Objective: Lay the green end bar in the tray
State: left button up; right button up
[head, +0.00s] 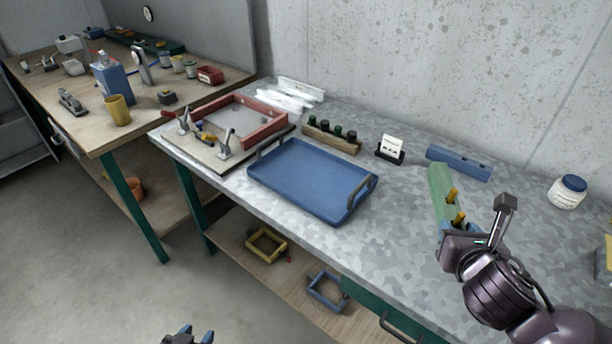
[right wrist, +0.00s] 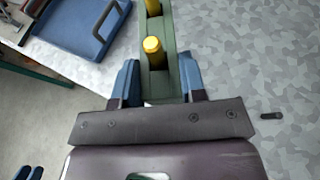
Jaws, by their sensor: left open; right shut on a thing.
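The green end bar (head: 439,192) has two yellow pegs on it and is at the right of the metal-topped bench. My right gripper (head: 447,228) is shut on its near end. In the right wrist view the green bar (right wrist: 161,88) lies between the two blue fingers (right wrist: 158,85). I cannot tell whether the bar touches the bench. The blue tray (head: 310,182) with dark handles lies empty on the bench, left of the bar; part of it also shows in the right wrist view (right wrist: 82,28). My left gripper (head: 188,338) is open at the bottom edge, low in front of the bench.
A blue bar (head: 458,164) lies behind the green bar. A small card stand (head: 390,150) and a wooden rack of bottles (head: 331,137) stand behind the tray. A red frame with clamps (head: 235,120) is left of it. A white jar (head: 567,192) stands far right.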

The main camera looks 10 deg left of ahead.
aim_at(319, 181)
jog(key=i+j+z, duration=0.1)
jog(key=j, duration=0.35)
jog(key=i+j+z, duration=0.1)
jog(key=j, duration=0.35)
jog(key=i+j, duration=0.15)
jog(key=j, duration=0.35)
jog(key=i+j+z, duration=0.15)
jog(key=j, duration=0.3)
jog(key=j+z, duration=0.1)
jog(key=j, duration=0.4)
jog(key=i, duration=0.05)
